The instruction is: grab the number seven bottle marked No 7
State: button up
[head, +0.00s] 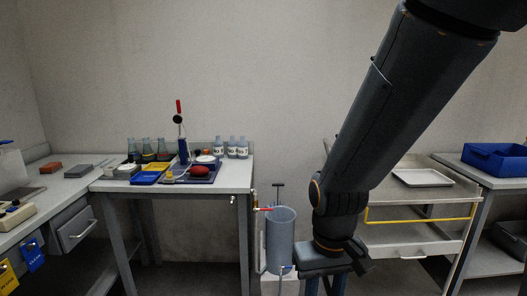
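Three clear bottles with white labels and dark marks stand in a row at the back right of the middle table: a left one (218,147), a middle one (232,148) and a right one (242,148). The label marks are too small to read, so I cannot tell which is No 7. My gripper (326,286) points down at the bottom of the view, well to the right of the bottles and apart from them. Its two fingers stand apart with nothing seen between them; their tips run off the bottom edge.
A grey cylinder (281,240) with a red-handled valve stands between table and gripper. A cart (420,235) is right.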

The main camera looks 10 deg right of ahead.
aim_at(243, 146)
jog(key=z, duration=0.45)
jog(key=k, duration=1.15)
jog(key=u, duration=0.2)
jog(key=i, duration=0.6)
jog(key=u, duration=1.4)
jog(key=i, duration=1.85)
jog(key=z, duration=0.7)
jog(key=i, duration=0.75)
jog(key=z, duration=0.75)
